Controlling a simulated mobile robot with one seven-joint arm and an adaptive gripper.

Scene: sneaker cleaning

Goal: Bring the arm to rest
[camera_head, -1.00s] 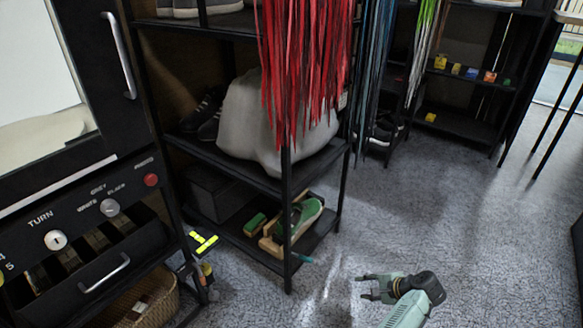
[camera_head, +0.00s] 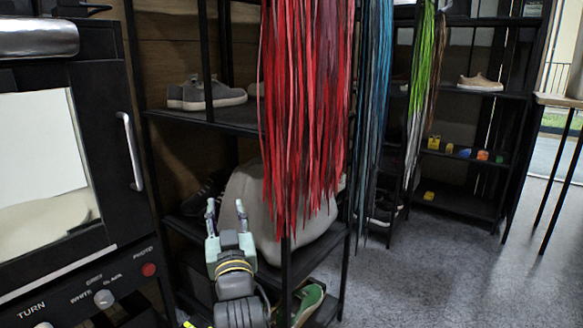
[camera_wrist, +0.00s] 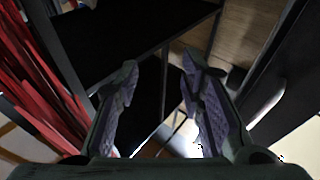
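My gripper (camera_head: 227,208) is raised and points upward in front of the shelf rack, left of the hanging red laces. Its two fingers are apart with nothing between them. The wrist view also shows my gripper (camera_wrist: 160,78) open and empty, with the dark underside of a shelf beyond it. My arm's lower links run out of the bottom of the head view.
The black rack (camera_head: 288,262) stands close behind my gripper, holding a grey bag (camera_head: 285,235) and grey sneakers (camera_head: 215,94). Red laces (camera_head: 305,110) hang at its front. A black machine (camera_head: 95,150) is at left. Open carpet (camera_head: 430,275) lies at right.

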